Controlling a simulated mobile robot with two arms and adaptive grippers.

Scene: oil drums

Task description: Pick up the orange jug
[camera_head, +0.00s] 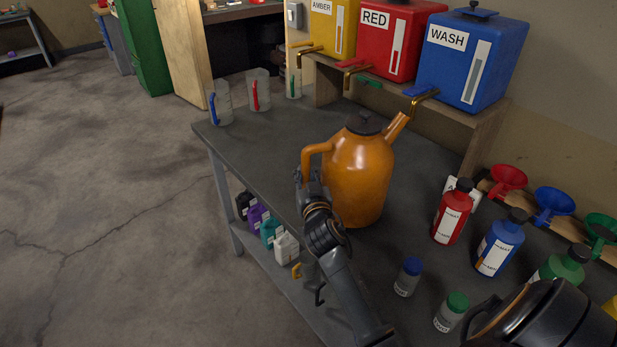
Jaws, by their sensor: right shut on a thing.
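The orange jug (359,175) is at the middle of the view, over the dark workbench top (262,150). It has a black cap, a spout to the right and a loop handle to the left. It looks upright. My right gripper (309,186) is at the handle's lower part and shut on it. My arm hides part of the jug's lower left side, and I cannot tell whether its base touches the bench. My left gripper is not in view.
Amber, red and blue WASH tanks (472,62) with taps stand on a shelf (480,125) behind the jug. Clear measuring jugs (221,103) are at back left. Bottles (451,212), small jars (408,277) and funnels (552,203) crowd the right. Bench left of the jug is clear.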

